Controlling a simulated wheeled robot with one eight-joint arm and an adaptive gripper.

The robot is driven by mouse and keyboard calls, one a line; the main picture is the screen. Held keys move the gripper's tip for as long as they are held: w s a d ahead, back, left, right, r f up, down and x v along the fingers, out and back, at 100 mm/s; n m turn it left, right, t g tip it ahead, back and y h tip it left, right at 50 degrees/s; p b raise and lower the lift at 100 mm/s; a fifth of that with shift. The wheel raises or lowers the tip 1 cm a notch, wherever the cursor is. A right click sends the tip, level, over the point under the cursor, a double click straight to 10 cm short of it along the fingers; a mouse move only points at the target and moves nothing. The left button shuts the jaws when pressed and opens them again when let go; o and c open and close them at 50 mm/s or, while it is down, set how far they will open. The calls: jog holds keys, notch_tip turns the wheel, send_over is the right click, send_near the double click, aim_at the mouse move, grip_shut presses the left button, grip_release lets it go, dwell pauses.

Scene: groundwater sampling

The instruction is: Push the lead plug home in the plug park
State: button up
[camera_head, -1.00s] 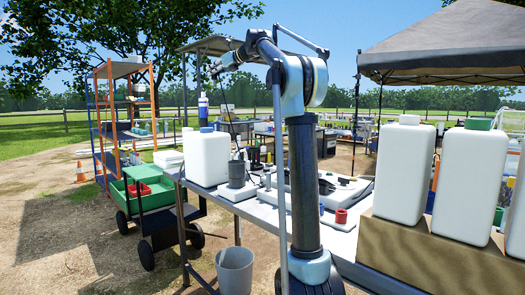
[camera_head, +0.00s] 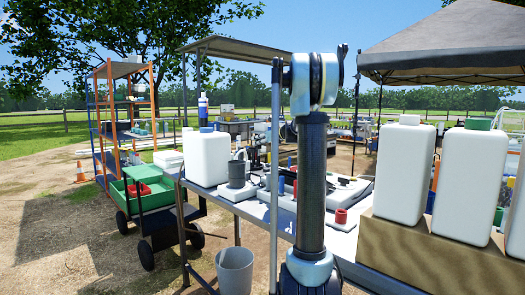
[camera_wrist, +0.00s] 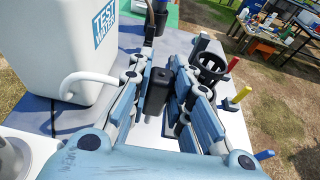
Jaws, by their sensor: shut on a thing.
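My gripper (camera_wrist: 163,62) reaches up the middle of the wrist view, with its blue fingers on either side of a black block-shaped plug (camera_wrist: 157,92). The gripper is shut on this plug, which I take to be the lead plug. A dark cable (camera_wrist: 149,28) runs at the top, just beyond the left fingertip. A black ring-shaped part (camera_wrist: 208,66) shows beside the right finger. I cannot tell which part is the plug park, or whether the plug is seated in anything. In the head view my gripper is hidden behind my own arm.
A white TEST WATER container (camera_wrist: 50,50) stands close on the left, with a white curved tube (camera_wrist: 88,78) near the left finger. Red (camera_wrist: 232,64), yellow (camera_wrist: 241,95) and blue (camera_wrist: 264,154) pieces lie to the right. White jugs (camera_head: 468,183) stand on a box at the right.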

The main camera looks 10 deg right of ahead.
aim_at(261, 147)
jog(key=f, duration=0.1)
jog(key=s+d+f, duration=0.1)
jog(key=f, duration=0.1)
jog(key=shift+s+d+f, duration=0.1)
jog(key=shift+s+d, duration=0.25)
jog(key=shift+d, duration=0.05)
jog(key=shift+s+f, duration=0.1)
jog(key=shift+f, duration=2.75)
jog(key=shift+f, duration=1.85)
jog(key=shift+s+f, duration=0.25)
jog(key=shift+f, duration=0.05)
jog(key=shift+w+r, duration=0.2)
jog(key=shift+r, duration=0.2)
dwell(0.3)
jog(key=shift+r, duration=1.2)
dwell(0.4)
